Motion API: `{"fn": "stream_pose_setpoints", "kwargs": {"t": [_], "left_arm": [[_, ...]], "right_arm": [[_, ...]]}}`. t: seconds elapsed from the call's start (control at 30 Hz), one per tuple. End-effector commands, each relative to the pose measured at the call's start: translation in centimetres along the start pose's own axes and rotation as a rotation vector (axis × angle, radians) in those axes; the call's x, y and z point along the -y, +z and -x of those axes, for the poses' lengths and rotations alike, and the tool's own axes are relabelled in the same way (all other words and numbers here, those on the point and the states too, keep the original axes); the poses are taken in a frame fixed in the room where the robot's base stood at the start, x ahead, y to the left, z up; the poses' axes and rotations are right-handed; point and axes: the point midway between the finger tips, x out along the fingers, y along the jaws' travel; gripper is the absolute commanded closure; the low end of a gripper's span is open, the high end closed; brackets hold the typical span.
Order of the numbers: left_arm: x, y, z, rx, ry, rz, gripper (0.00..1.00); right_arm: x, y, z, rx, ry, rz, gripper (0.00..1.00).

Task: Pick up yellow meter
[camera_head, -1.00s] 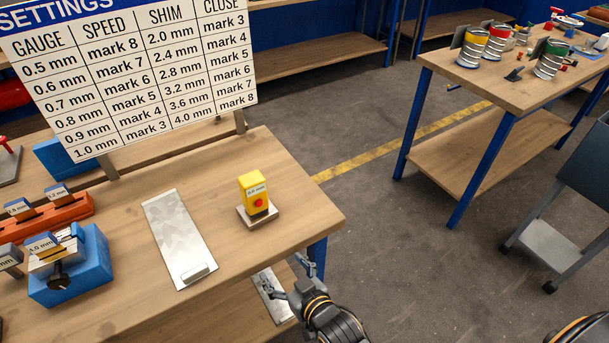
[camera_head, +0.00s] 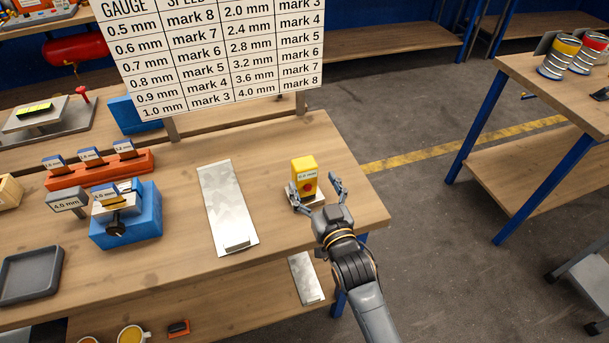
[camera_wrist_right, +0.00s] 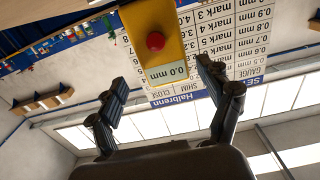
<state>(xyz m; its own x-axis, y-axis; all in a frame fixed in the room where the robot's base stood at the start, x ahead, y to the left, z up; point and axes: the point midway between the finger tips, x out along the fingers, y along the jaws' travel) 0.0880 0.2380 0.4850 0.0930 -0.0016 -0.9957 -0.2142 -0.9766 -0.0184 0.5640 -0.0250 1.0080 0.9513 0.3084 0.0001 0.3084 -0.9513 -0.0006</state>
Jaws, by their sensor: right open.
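The yellow meter (camera_head: 305,174) stands upright on a small plate at the right end of the wooden bench. In the right wrist view the meter is ahead, in the gap between the open fingers (camera_wrist_right: 163,92). Contact cannot be told. My left gripper is not in view.
A bare metal sheet (camera_head: 228,205) lies left of the meter. A blue block device (camera_head: 126,222) and an orange rack (camera_head: 98,168) are further left. The settings board (camera_head: 220,55) stands behind. The bench's right edge is close to the meter.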

Motion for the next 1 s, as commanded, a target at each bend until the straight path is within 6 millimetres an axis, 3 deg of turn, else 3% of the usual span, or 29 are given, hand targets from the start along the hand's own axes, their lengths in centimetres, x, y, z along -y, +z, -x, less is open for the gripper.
{"fn": "stream_pose_setpoints", "kwargs": {"t": [0.4, 0.7, 0.77, 1.0], "left_arm": [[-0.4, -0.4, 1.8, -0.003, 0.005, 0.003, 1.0], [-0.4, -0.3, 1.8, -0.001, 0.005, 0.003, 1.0], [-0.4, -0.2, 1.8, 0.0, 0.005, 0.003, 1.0], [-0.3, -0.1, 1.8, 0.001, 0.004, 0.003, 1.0]], "right_arm": [[0.7, 0.1, -4.7, 0.001, 0.001, 0.001, 0.21], [0.7, 0.2, -5.2, 0.0, 0.0, 0.001, 0.21], [0.7, 0.2, -5.2, 0.001, 0.0, 0.001, 0.29], [0.7, 0.2, -5.2, 0.001, 0.0, 0.001, 0.78]]}}
